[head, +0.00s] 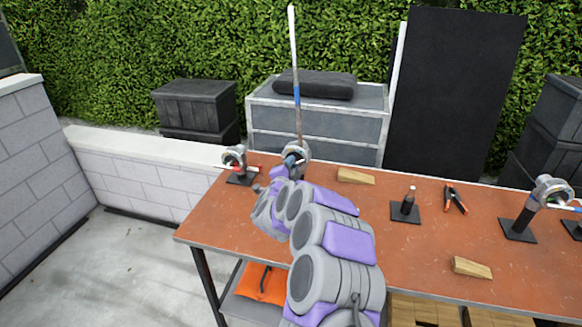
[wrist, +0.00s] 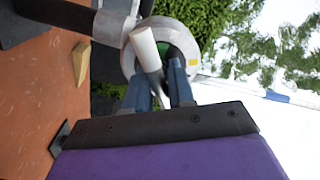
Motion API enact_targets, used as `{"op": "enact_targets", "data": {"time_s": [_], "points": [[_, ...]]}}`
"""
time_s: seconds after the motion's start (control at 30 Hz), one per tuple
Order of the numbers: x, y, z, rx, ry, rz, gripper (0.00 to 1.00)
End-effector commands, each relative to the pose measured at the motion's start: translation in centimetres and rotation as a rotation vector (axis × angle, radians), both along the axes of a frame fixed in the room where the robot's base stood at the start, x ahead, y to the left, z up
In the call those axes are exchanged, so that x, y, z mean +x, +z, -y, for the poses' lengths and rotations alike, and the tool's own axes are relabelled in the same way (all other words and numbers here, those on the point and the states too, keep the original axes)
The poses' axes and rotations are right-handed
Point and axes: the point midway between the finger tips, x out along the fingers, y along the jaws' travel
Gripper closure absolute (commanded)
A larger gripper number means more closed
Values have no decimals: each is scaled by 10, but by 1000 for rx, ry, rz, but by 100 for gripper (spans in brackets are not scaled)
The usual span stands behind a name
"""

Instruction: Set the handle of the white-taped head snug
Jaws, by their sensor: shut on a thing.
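The head at the back of the table (head: 300,150) is a round silver grip head, with a long thin rod (head: 295,60) rising from it that has a blue band. In the wrist view its round disc (wrist: 185,38) is close ahead, beside a dark post with a white band (wrist: 108,26). The pale handle (wrist: 146,48) runs between my fingers. My gripper (wrist: 160,76) is shut on it; in the head view my gripper (head: 289,165) is at this head, and my arm partly hides the post.
Another head with a red handle (head: 236,158) stands to the left. More heads (head: 550,190) stand at the right. Wooden wedges (head: 355,176), a short post on a plate (head: 407,203) and pliers (head: 455,198) lie on the orange tabletop (head: 400,250). The middle front is clear.

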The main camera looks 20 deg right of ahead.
Motion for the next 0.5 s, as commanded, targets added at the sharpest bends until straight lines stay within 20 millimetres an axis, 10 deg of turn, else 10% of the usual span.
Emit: {"op": "enact_targets", "data": {"time_s": [0.03, 0.07, 0.5], "points": [[-1, -6, 1, 6, -2, -11, 100], [-1, -6, 1, 6, -2, -11, 75], [-1, -2, 0, 1, -1, -4, 33]]}}
